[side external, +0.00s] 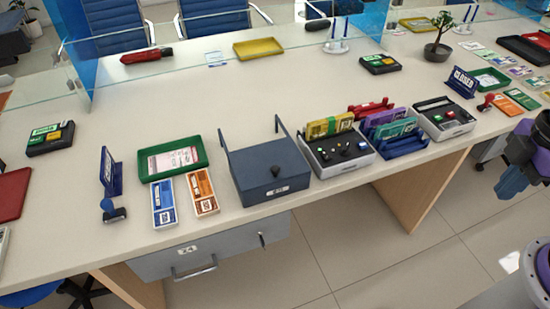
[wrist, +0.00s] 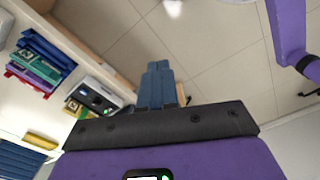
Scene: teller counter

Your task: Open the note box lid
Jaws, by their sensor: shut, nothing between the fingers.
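The note box (side external: 262,187) is a dark blue-grey box near the front edge of the counter, in the middle of the side view. Its flat lid (side external: 254,173) lies closed on top, with a black knob (side external: 275,171) on it. Two thin upright arms rise at its back corners. My gripper (side external: 502,192) is at the right edge of the side view, off the counter's front and far from the box. In the wrist view its blue-grey fingers (wrist: 157,68) are together and empty, over the floor. I cannot make out the note box in the wrist view.
A grey device with buttons and yellow notes (side external: 340,155) stands close to the box's right. A green tray (side external: 172,158) and blue and orange cards (side external: 203,192) lie to its left. A glass screen runs behind.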

